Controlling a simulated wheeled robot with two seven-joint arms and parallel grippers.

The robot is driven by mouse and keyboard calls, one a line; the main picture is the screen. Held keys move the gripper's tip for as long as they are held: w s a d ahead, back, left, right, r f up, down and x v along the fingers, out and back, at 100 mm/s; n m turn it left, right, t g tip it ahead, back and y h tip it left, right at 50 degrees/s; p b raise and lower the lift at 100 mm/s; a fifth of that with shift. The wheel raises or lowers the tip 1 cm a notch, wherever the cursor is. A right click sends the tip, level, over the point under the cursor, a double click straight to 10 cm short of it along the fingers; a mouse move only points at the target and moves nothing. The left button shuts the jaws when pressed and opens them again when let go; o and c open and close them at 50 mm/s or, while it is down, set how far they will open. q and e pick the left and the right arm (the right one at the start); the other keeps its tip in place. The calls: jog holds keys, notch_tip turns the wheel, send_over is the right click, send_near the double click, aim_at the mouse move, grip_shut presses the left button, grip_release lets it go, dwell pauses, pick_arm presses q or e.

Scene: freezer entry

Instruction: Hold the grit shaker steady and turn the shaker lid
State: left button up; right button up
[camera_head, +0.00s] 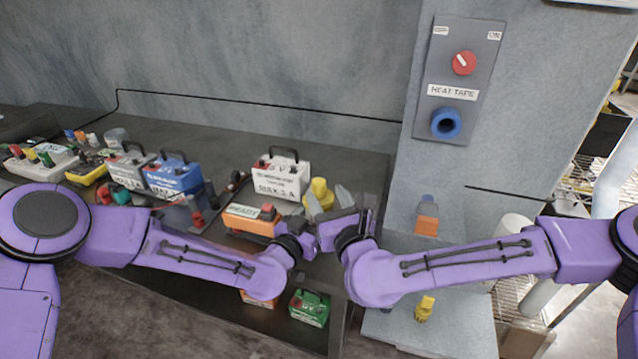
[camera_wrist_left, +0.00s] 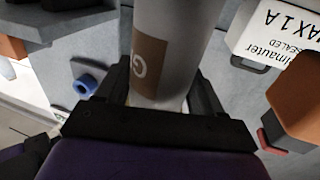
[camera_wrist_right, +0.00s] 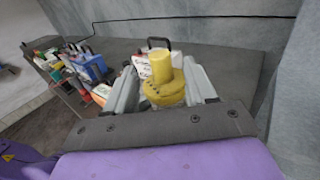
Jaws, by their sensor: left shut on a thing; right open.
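The grit shaker (camera_wrist_left: 172,50) is a pale grey cylinder with a brown label in the left wrist view. My left gripper (camera_wrist_left: 160,90) is shut around its body. The yellow shaker lid (camera_wrist_right: 165,80), with small dark holes and a raised knob, shows in the right wrist view. It also shows in the head view (camera_head: 320,190). My right gripper (camera_wrist_right: 163,92) is open, with one grey finger on each side of the lid. Whether the fingers touch the lid cannot be told. In the head view my right gripper (camera_head: 328,200) hides most of the shaker body.
A dark bench (camera_head: 215,140) carries a white case (camera_head: 283,176), a blue case (camera_head: 174,178), a grey case (camera_head: 128,170) and an orange READY box (camera_head: 250,222) close by. A panel with a red knob (camera_head: 463,63) and a blue ring (camera_head: 446,123) is on the pillar.

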aim_at(319, 188)
jog(key=x, duration=0.5)
jog(key=shift+w+a, duration=0.2)
jog(key=shift+w, duration=0.15)
jog(key=c, duration=0.9)
jog(key=shift+m+t+h, duration=0.5)
jog(key=shift+m+h, duration=1.1)
jog(key=shift+h, duration=0.8)
jog(key=shift+c, duration=0.2)
jog(key=o, duration=0.9)
jog(key=shift+o, duration=0.2)
jog(key=shift+s, duration=0.15)
